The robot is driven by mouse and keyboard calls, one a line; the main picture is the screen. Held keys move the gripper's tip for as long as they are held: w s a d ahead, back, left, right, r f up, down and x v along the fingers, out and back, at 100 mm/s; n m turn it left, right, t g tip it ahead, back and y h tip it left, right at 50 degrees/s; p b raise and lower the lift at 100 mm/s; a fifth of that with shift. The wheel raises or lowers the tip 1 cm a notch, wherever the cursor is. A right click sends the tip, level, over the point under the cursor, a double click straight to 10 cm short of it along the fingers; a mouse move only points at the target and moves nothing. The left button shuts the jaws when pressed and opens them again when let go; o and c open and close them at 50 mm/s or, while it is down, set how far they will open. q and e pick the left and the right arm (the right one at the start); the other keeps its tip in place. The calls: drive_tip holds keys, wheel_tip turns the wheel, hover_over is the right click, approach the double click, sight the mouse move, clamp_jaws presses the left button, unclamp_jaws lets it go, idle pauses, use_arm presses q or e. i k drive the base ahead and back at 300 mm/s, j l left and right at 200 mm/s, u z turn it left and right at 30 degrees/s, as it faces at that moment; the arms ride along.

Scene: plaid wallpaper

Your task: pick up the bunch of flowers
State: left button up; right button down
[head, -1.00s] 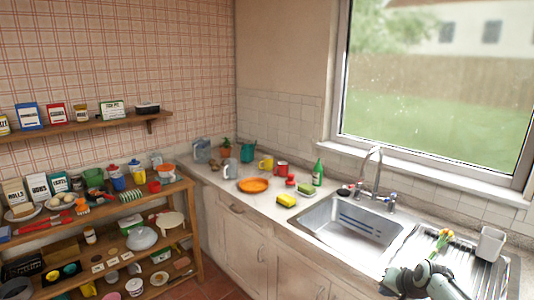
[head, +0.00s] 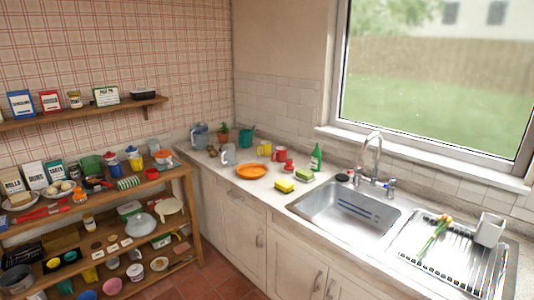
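The bunch of flowers (head: 438,231) lies on the draining rack (head: 470,262) to the right of the sink. Its orange and yellow heads point to the back and its green stems run toward the front left. Neither of my grippers shows in the head view now, and nothing of mine touches the flowers.
A white holder (head: 489,230) stands close to the right of the flowers. The steel sink (head: 345,212) with its tap (head: 372,160) is to the left. Loaded shelves (head: 110,240) stand at left.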

sight(445, 221)
drive_tip(key=z, duration=1.35)
